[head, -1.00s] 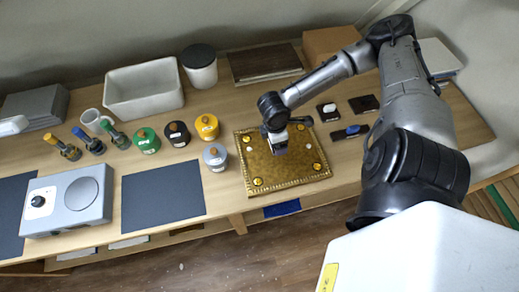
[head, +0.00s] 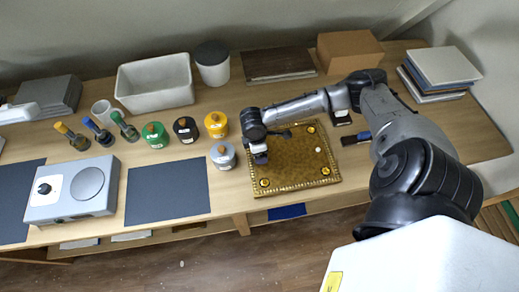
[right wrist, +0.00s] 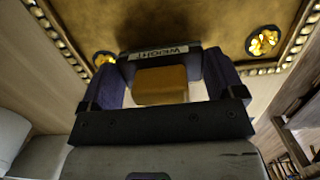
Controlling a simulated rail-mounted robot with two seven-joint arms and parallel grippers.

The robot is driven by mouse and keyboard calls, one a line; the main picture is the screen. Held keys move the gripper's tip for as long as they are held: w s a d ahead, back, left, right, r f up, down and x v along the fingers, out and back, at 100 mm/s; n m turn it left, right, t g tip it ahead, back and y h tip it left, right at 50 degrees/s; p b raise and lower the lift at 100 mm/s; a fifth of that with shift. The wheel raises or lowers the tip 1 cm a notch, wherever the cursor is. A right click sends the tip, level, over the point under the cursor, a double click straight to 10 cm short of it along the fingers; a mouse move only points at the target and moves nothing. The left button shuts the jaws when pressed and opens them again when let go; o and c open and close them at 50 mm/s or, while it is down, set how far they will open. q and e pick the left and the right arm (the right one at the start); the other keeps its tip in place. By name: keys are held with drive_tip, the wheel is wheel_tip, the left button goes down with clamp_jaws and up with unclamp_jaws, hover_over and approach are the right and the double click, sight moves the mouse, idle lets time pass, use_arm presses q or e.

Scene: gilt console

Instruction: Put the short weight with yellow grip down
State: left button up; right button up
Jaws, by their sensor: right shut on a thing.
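My right gripper (head: 259,158) is over the left part of the gilt tray (head: 290,183) in the head view. It is shut on the short weight, whose yellow grip (right wrist: 160,86) sits between the fingers in the right wrist view. The weight's dark edge with a "WEIGHT" label (right wrist: 160,52) shows beyond the grip. In the head view the weight is mostly hidden by the gripper. I cannot tell whether it touches the tray. My left gripper is not in view.
A grey canister (head: 222,156) stands just left of the tray; yellow (head: 216,124), black (head: 185,130) and green (head: 155,136) ones stand behind it. A dark mat (head: 167,190) and a grey scale-like device (head: 72,190) are further left.

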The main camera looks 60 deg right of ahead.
drive_tip(key=shift+f, duration=0.55)
drive_tip(key=o, duration=0.8)
